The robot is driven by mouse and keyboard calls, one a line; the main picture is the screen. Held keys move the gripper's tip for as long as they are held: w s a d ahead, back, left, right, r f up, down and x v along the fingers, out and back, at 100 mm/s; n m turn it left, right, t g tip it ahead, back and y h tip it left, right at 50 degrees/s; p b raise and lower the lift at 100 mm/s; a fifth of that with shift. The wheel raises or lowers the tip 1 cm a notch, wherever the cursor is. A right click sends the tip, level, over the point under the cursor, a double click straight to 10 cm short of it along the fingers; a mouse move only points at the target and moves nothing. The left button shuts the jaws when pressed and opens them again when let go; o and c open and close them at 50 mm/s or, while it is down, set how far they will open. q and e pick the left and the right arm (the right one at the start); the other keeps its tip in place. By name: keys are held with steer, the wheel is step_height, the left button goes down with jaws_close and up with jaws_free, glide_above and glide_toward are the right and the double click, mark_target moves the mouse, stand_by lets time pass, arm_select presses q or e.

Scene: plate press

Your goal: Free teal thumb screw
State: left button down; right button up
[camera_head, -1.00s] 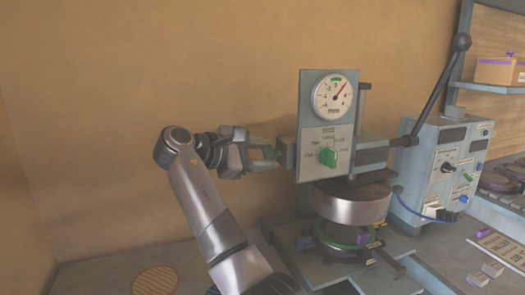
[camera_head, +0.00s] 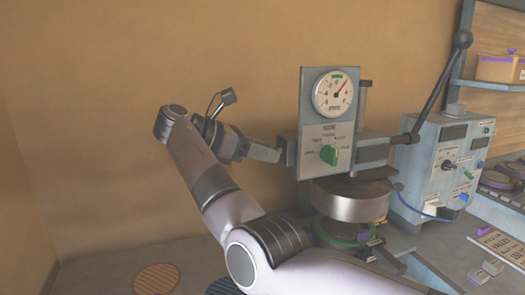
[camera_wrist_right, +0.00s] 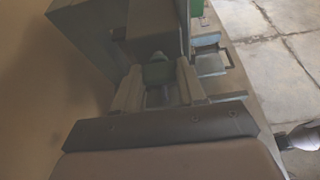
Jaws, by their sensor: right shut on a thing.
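The teal thumb screw (camera_wrist_right: 158,72) shows as a dark green-teal piece between my right fingers in the right wrist view. It sits at the end of a grey block on the press. My right gripper (camera_wrist_right: 160,88) is shut on it, one finger on each side. In the head view my right gripper (camera_head: 268,153) reaches the left side of the press (camera_head: 310,110) from the left. The screw cannot be made out there, hidden by the fingers. My left gripper is not in view.
The press carries a round gauge (camera_head: 333,93), a green selector knob (camera_head: 329,155) and a metal drum (camera_head: 350,201). A long lever (camera_head: 437,90) rises at its right, beside a control box (camera_head: 443,165). A round striped mat (camera_head: 156,279) lies at lower left.

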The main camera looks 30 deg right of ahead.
stand_by(0.4)
steer(key=o, duration=1.1)
steer(key=shift+c, duration=0.2)
